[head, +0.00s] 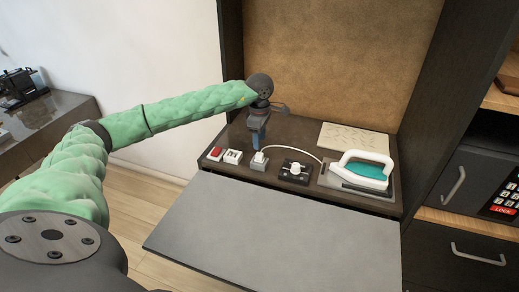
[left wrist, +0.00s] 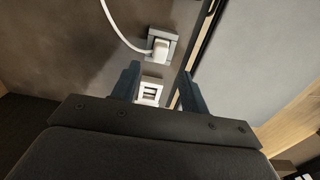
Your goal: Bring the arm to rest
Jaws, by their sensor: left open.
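My left arm, in a green sleeve, reaches in from the left in the head view. Its gripper (head: 257,140) points down over the brown vanity shelf (head: 232,140), just behind the socket box with the white plug (head: 259,158). In the left wrist view the two blue fingers (left wrist: 158,90) stand apart with nothing held between them. A white switch (left wrist: 150,92) shows between and beyond them, and the plug in its socket (left wrist: 160,50) lies further up. My right gripper is not in view.
A red switch (head: 215,153), a white switch (head: 233,157), a black dial box (head: 295,171) and a teal-and-white iron (head: 362,172) stand along the shelf. A white cord runs from the plug. A grey panel (head: 280,230) lies in front. A safe (head: 485,190) is at right.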

